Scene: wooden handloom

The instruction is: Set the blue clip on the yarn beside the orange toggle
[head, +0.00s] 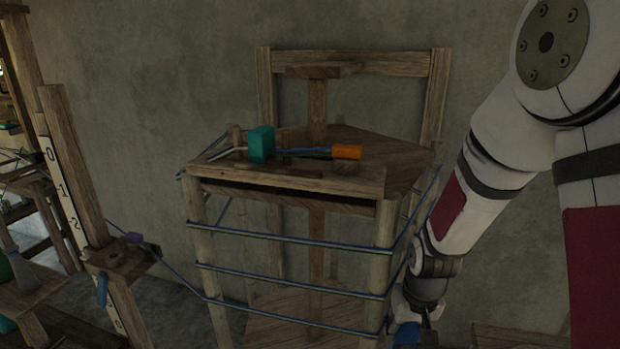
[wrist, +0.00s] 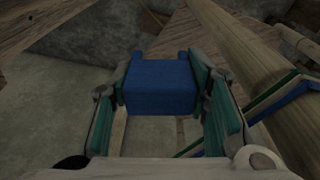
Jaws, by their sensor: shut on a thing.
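My gripper (wrist: 160,92) is shut on the blue clip (wrist: 160,86), a blue block held between its green-padded fingers. In the head view the blue clip (head: 407,334) shows low at the right, beside the frame's front right post. The orange toggle (head: 347,152) lies on top of the wooden frame, at the end of a blue cord, well above and left of my gripper. Blue yarn (head: 290,238) runs in several turns around the frame's posts. In the wrist view a strand of yarn (wrist: 275,97) crosses a post right of the clip, apart from it.
A teal block (head: 261,144) sits on the frame top (head: 300,178). Wooden posts (head: 380,240) stand close to my gripper.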

